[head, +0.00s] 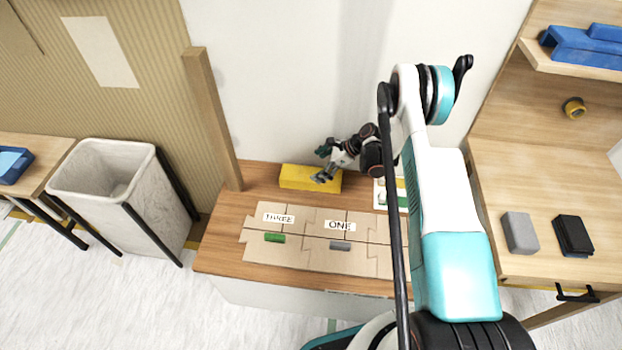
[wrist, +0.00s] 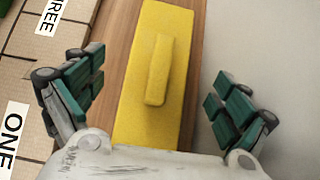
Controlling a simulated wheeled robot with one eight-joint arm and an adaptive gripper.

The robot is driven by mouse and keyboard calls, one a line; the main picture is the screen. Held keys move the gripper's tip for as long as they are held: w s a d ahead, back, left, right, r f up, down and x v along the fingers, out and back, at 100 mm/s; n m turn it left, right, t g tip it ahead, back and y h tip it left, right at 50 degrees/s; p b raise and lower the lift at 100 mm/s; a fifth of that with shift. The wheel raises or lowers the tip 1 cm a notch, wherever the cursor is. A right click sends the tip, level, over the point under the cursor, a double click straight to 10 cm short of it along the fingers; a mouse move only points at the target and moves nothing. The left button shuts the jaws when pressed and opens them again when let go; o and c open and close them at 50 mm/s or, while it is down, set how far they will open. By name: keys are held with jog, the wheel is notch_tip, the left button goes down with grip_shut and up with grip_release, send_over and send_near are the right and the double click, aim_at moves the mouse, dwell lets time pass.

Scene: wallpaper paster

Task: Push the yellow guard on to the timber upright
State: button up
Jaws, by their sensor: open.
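The yellow guard (head: 298,177) lies on the wooden bench top near its back edge, close to the wall. In the wrist view the guard (wrist: 140,108) is a long yellow block with a raised bar along its top. My gripper (head: 322,165) is at the guard's right end. In the wrist view my gripper (wrist: 152,90) has its green-padded fingers spread on both sides of the guard, with a gap on each side and nothing gripped. The timber upright (head: 213,120) stands at the bench's left back corner, left of the guard and apart from it.
Cardboard puzzle-like panels (head: 300,256) labelled THREE and ONE cover the bench front, with a green piece (head: 275,237) and a grey piece (head: 340,246) on them. A bin (head: 100,165) stands to the left. A short stretch of bare bench (head: 260,182) separates guard and upright.

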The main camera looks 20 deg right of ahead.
aim_at(313, 169)
jog(key=x, duration=0.3)
jog(key=shift+a+f+b, duration=0.1)
jog(key=shift+f+b, duration=0.15)
jog(key=shift+b, duration=0.15)
jog(key=b+x, duration=0.2)
jog(key=x, duration=0.3)
jog(key=shift+w+f+b, duration=0.1)
jog(key=shift+f+b, duration=0.1)
jog(key=shift+b, duration=0.15)
jog(key=shift+r, duration=0.1)
jog(key=c, duration=1.1)
